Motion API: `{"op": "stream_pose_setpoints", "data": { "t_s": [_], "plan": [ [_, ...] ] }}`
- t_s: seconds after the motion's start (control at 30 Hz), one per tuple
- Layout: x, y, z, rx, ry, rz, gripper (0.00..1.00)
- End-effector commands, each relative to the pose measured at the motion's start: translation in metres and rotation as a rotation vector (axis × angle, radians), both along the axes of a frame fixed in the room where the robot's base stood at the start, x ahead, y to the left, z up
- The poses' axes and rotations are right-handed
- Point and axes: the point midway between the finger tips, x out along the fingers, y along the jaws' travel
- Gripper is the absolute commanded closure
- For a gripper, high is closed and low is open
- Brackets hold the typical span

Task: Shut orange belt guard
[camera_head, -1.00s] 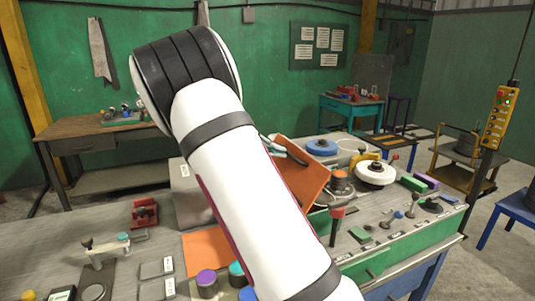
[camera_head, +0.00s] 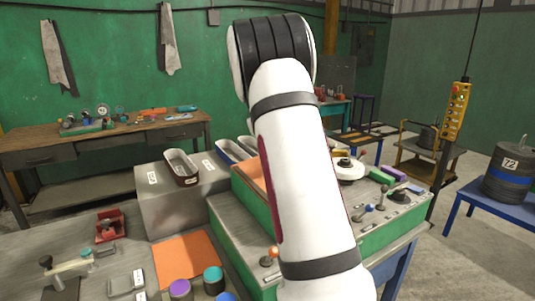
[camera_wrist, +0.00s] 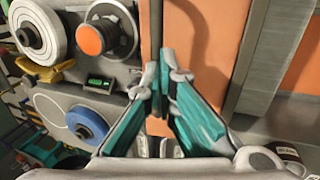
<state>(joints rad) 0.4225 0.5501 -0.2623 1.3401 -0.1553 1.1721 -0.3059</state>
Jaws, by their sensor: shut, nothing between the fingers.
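The orange belt guard (camera_head: 250,173) sits on the green-sided machine (camera_head: 232,221), mostly hidden behind my arm in the head view. Only its left part shows there, so I cannot tell whether it is fully down. In the wrist view a broad orange panel (camera_wrist: 200,45), seemingly the guard, fills the upper middle beyond the fingers. My gripper (camera_wrist: 159,72) is shut and empty, its teal-sided fingers together at the panel's left side, by a dark upright strip. I cannot tell whether they touch it. My gripper is hidden in the head view.
A white disc (camera_head: 346,169) and levers with knobs stand on the machine's right part. A blue wheel (camera_wrist: 86,120) shows left of the fingers. A grey block (camera_head: 180,211) carrying bins adjoins the machine. An orange sheet (camera_head: 187,256) lies on the front table.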

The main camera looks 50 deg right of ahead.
Motion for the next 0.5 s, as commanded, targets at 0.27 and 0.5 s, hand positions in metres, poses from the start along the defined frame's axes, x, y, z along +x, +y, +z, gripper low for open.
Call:
{"op": "stream_pose_setpoints", "data": {
  "t_s": [0.27, 0.5],
  "plan": [
    [-0.0022, -0.0076, -0.01, -0.002, 0.003, 0.0, 1.0],
    [-0.0028, -0.0094, -0.0122, -0.003, 0.003, -0.001, 1.0]
  ]
}}
